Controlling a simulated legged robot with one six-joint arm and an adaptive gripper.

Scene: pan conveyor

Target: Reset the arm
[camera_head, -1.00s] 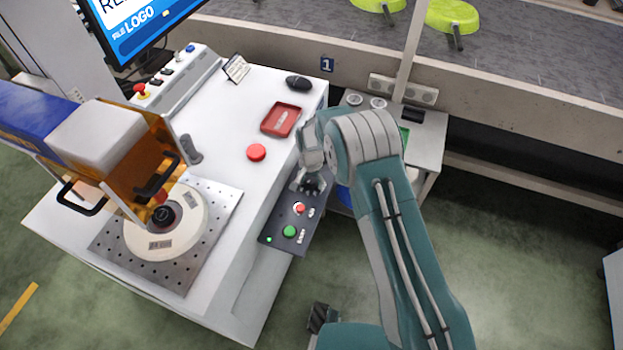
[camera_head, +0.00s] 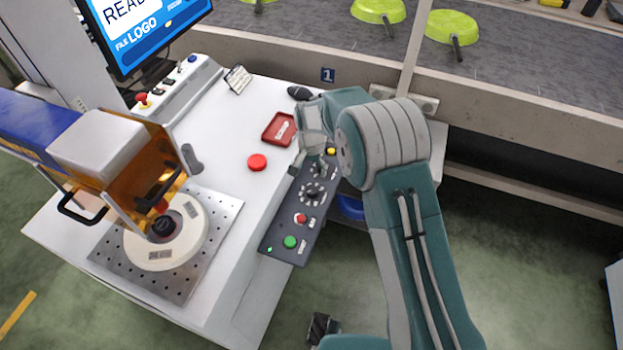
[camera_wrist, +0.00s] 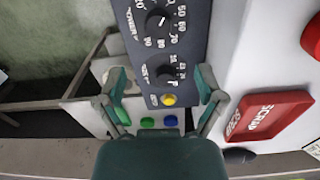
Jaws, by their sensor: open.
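My gripper (camera_wrist: 163,112) is open and empty in the wrist view, its two fingers spread apart. It is over the upper end of a dark control panel (camera_head: 277,247). The panel has dials, a yellow button (camera_wrist: 168,99), a red button (camera_head: 300,218) and a green button (camera_head: 290,242). In the head view my arm's wrist hides most of the fingers, above the far end of the panel.
A white worktable holds a red scrap tray (camera_head: 279,128), a red button (camera_head: 257,162) and a laser machine (camera_head: 110,150) at the left. A conveyor (camera_head: 520,75) with green pans runs behind. Green floor is open at the right.

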